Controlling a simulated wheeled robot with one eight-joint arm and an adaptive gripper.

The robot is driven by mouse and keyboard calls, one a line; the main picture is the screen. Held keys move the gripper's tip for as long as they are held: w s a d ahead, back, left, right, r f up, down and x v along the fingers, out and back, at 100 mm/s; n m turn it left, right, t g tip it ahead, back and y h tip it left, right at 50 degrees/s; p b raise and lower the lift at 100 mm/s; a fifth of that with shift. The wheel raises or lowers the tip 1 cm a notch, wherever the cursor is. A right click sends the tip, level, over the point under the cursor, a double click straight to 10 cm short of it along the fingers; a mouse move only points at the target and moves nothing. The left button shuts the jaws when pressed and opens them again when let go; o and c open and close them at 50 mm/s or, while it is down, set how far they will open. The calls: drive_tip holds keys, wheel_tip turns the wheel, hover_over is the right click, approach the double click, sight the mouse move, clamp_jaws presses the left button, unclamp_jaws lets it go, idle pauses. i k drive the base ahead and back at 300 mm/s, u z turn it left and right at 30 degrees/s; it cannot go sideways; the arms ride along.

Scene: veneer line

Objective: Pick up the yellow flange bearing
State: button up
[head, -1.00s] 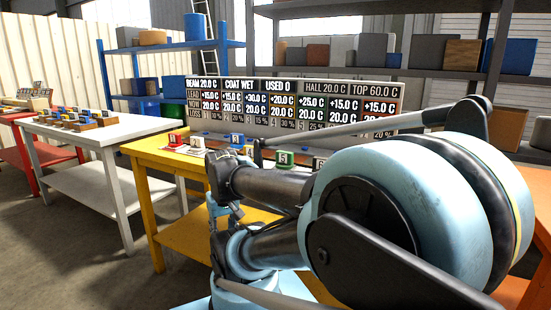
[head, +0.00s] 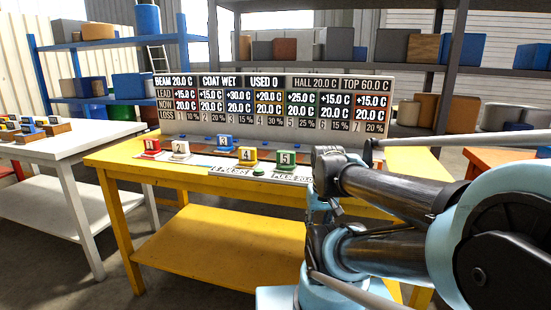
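The yellow flange bearing (head: 247,155) looks to be the small yellow block-like piece marked 4. It stands upright on the yellow table (head: 115,159), in front of the display board. A red piece (head: 151,147) marked 1, a white piece (head: 180,149) marked 2, a blue piece (head: 224,142) marked 3 and a green piece (head: 286,159) marked 5 stand along the same table. My arm fills the right side of the view, and its links hide the table's right part. I cannot make out my gripper's fingers.
The display board (head: 270,134) stands along the back of the table. A green button (head: 259,171) is near the front edge. A white table (head: 60,150) with small pieces is at left. Shelves (head: 100,45) stand behind. The left part of the yellow tabletop is bare.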

sight(247, 157)
drive_tip(key=z, duration=0.1)
drive_tip(key=k, duration=1.35)
drive_tip(key=u, duration=0.45)
drive_tip(key=i, duration=1.65)
drive_tip(key=u, duration=0.65)
